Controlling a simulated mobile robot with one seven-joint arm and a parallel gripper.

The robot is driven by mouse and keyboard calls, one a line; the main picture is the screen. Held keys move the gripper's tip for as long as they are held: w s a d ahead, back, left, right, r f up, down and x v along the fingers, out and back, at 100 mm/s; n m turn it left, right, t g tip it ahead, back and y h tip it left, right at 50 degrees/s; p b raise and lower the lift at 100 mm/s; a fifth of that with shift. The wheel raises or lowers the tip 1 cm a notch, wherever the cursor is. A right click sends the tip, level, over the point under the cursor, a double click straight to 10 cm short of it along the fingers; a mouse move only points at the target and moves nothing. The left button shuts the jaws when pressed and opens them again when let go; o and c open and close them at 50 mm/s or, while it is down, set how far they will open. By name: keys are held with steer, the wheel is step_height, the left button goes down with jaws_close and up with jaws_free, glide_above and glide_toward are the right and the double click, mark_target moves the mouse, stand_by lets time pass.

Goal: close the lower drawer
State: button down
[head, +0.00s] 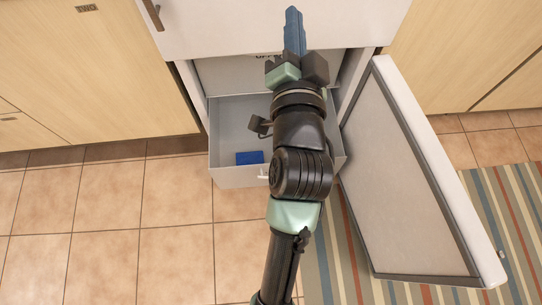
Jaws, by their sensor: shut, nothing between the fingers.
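The lower drawer (228,177) is pulled out of the white cabinet, a grey box seen from above. A small light handle on its front partly shows beside my arm. A flat blue block (249,158) lies inside, near the drawer's front. My gripper (292,20) is shut and empty, its blue fingers pointing away, in front of the cabinet's upper white panel. It appears beyond the drawer in the picture; whether it touches the panel cannot be told. My arm crosses over the drawer and hides its right part and much of its front.
A white-edged door (425,180) stands open to the right of the drawer. A striped rug (500,200) lies under and beside it. Wooden cabinets (90,70) flank the white unit. The tiled floor (110,220) at left is clear.

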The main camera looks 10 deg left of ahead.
steer(key=s+f+m+g+b, duration=0.25)
steer(key=f+b, duration=0.25)
steer(key=f, duration=1)
steer(key=s+f+m+g+b, duration=0.1)
steer(key=s+f+m+b, duration=0.3)
steer(key=f, duration=1.1)
steer(key=m+g+b, duration=0.1)
steer(key=g+b, duration=0.2)
steer(key=b, duration=0.7)
glide_toward(270, 165)
steer(key=b+x, duration=0.5)
steer(key=shift+s+f+b, duration=0.15)
steer(key=shift+f+b, duration=0.2)
steer(key=shift+w+a+r+b, duration=0.1)
steer(key=shift+w+a+b, duration=0.2)
steer(key=shift+w, duration=0.4)
steer(key=shift+w, duration=0.1)
